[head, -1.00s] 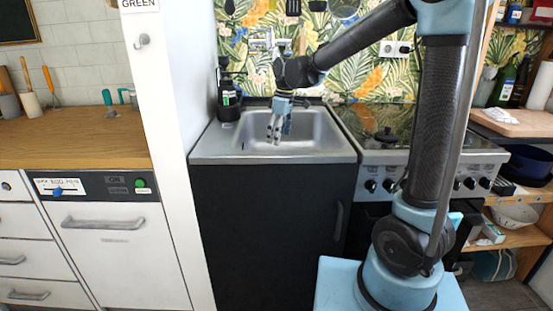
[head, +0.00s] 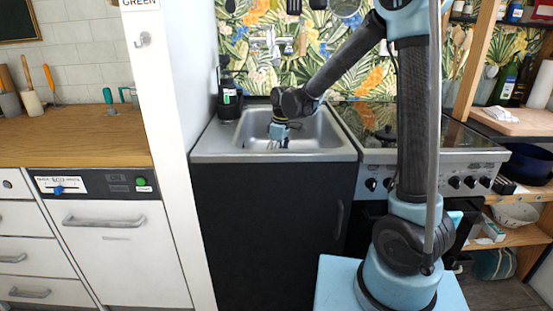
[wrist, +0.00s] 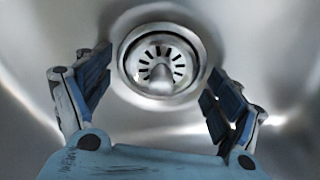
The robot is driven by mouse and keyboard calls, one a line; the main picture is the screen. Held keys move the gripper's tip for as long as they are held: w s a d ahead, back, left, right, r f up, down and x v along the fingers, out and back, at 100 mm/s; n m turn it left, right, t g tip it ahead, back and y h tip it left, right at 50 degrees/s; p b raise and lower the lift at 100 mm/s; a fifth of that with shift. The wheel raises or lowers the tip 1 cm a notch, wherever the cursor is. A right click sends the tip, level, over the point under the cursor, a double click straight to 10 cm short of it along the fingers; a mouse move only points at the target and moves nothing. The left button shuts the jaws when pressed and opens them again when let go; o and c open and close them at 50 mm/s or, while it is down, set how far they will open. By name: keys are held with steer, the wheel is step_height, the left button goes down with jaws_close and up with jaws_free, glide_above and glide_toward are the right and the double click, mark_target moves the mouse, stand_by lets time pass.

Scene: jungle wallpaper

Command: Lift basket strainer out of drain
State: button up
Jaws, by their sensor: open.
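The basket strainer (wrist: 162,62) is a round steel disc with slots and a central knob. It sits in the drain (wrist: 124,62) at the bottom of the steel sink (head: 318,148). My gripper (wrist: 158,88) is open, with one finger on each side of the drain in the wrist view. The fingers appear apart from the strainer, and nothing is between them but the view of the strainer. In the head view my gripper (head: 279,143) is down inside the sink, its fingertips hidden by the front rim. The strainer is hidden in the head view.
The sink walls and front rim surround my gripper. A stove (head: 400,130) adjoins on the right, and a white partition (head: 165,130) is on the left.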

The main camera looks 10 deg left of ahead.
steer(key=c, duration=1.5)
steer(key=shift+r, duration=0.3)
jaws_close()
steer(key=shift+r, duration=0.65)
steer(key=shift+r, duration=0.4)
steer(key=shift+r, duration=1.9)
